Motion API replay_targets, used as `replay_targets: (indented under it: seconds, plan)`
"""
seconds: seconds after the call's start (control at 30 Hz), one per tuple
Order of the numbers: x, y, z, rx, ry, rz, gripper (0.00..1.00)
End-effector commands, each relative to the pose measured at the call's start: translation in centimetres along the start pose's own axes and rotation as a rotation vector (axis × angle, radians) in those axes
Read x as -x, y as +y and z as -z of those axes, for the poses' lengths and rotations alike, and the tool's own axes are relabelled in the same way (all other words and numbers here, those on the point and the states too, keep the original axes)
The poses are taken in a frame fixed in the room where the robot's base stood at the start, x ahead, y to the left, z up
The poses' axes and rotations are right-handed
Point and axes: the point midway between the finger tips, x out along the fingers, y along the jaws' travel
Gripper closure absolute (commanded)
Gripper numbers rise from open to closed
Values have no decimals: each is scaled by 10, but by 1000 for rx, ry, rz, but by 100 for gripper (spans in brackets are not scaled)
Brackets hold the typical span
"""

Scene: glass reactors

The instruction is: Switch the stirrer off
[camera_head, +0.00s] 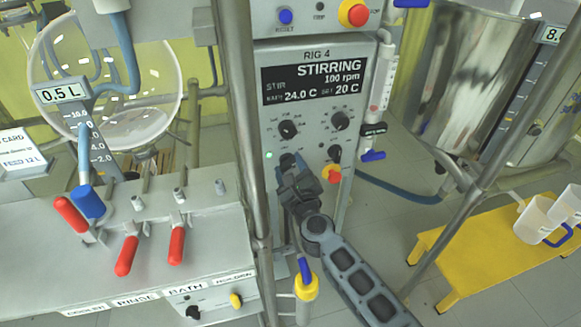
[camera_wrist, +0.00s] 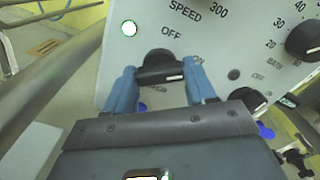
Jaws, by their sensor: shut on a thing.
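The Rig 4 control panel (camera_head: 316,110) stands upright in the middle of the head view. Its display (camera_head: 315,82) reads STIRRING, 100 rpm. The black stirrer knob (camera_wrist: 158,60) sits below the OFF mark in the wrist view, with ON to its right. A white line on its bar lies toward the right, on the ON side. My gripper (camera_wrist: 162,80) is shut on this knob, with a blue finger on each side of its bar. In the head view my gripper (camera_head: 287,170) hides most of the knob. A green lamp (camera_wrist: 129,28) is lit at the knob's upper left.
The speed knob (camera_head: 288,129) is just above, with two bath knobs to the right, the upper one (camera_head: 340,120) clear to see. A red emergency button (camera_head: 354,12) is at the top. A metal post (camera_head: 240,110) stands close to the panel's left edge.

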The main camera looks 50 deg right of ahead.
Motion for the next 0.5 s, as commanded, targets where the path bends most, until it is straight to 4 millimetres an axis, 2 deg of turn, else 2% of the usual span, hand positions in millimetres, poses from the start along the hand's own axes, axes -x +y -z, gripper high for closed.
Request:
replay_targets:
  seconds: [0.5]
  plan:
    - [0,-1,-3,440,0,-3,75]
